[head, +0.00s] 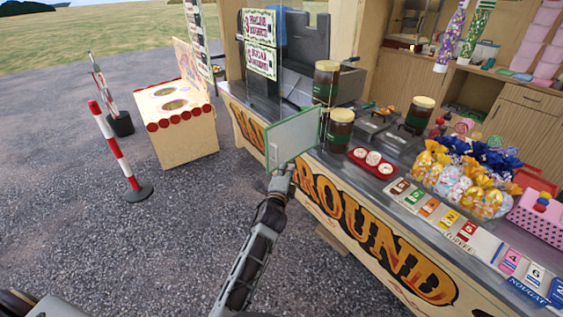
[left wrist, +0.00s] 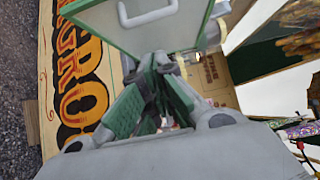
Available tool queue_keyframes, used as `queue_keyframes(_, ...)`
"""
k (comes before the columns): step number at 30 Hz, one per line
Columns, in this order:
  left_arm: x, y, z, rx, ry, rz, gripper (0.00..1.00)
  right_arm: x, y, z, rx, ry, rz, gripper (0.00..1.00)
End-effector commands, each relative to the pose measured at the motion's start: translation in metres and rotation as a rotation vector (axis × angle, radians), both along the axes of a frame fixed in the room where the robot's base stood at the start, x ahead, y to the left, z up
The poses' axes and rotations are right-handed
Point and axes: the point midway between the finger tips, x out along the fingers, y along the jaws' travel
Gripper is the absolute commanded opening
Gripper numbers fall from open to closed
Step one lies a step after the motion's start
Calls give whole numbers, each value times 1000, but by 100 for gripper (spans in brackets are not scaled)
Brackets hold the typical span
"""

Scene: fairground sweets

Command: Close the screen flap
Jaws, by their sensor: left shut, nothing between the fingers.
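The screen flap (head: 294,135) is a pale, see-through panel with a green edge. It stands out at an angle over the stall's front edge, so it is open. In the left wrist view the flap (left wrist: 160,38) fills the top, with a white loop handle (left wrist: 148,14) on its face. My left gripper (head: 283,172) is shut and empty, just below the flap's lower edge. In the left wrist view its green-padded fingers (left wrist: 158,62) meet close to that edge. I cannot tell whether they touch it. My right gripper is not in view.
Dark jars (head: 340,130) stand just behind the flap. A red tray (head: 357,152) of sweets and wrapped sweets (head: 460,180) lie further right on the counter. A striped post (head: 115,147) and a cream game box (head: 187,143) stand left on open gravel.

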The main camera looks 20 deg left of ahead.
Motion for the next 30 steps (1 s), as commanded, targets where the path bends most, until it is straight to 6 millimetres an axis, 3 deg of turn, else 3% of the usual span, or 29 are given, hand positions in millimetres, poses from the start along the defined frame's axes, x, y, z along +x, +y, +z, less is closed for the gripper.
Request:
queue_keyframes(6,18,1,1,-1,0,0,0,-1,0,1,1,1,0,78)
queue_keyframes(15,38,26,0,1,0,0,0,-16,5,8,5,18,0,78)
queue_keyframes(20,42,31,0,0,1,0,0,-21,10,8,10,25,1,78)
queue_keyframes(30,42,32,-1,0,1,0,0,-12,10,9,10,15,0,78)
